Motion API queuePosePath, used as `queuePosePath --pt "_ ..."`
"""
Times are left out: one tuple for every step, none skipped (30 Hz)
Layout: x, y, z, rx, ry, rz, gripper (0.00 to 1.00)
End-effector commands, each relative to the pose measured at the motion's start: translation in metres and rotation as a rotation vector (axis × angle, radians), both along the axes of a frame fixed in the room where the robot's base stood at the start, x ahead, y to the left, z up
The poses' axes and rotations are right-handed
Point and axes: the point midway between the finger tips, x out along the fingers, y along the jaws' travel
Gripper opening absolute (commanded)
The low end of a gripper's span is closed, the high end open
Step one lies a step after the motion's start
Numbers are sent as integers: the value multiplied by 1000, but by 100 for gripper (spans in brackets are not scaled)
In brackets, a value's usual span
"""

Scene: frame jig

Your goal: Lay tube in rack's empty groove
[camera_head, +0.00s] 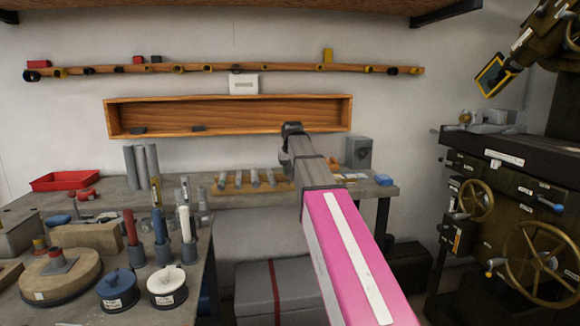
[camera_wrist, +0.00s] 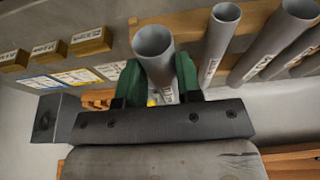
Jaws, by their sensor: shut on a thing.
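In the wrist view my gripper (camera_wrist: 158,80) has its two green fingers shut on a grey tube (camera_wrist: 153,42), whose open end faces the camera. The held tube appears over the end part of the wooden rack (camera_wrist: 190,27). I cannot tell whether it touches the groove. Several similar grey tubes (camera_wrist: 220,38) lie side by side across the rack. In the head view the rack (camera_head: 231,189) with its tubes (camera_head: 254,178) is on the back bench. My arm hides the gripper and the held tube there.
Small labelled wooden blocks (camera_wrist: 90,42) lie near the rack. Upright tubes (camera_head: 140,166) stand at the left.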

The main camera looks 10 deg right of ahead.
Motion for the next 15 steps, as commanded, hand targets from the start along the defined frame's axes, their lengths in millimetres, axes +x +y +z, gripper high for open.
queuePosePath --pt "0 0 -4 0 0 0 10" --pt "-1 0 -6 0 0 0 10" --pt "-1 0 -8 0 0 0 10" --pt "-1 0 -10 0 0 0 10" --pt "-1 0 -13 0 1 0 10" --pt "-1 0 -15 0 1 0 10" --pt "-1 0 -18 0 1 0 10" --pt "-1 0 -20 0 1 0 10" --pt "0 0 -22 0 1 0 10" --pt "0 0 -24 0 1 0 10" --pt "0 0 -25 0 0 0 10" --pt "0 0 -27 0 0 0 10" --pt "0 0 -29 0 0 0 10" --pt "0 0 -30 0 0 0 10" --pt "0 0 -31 0 0 0 10"
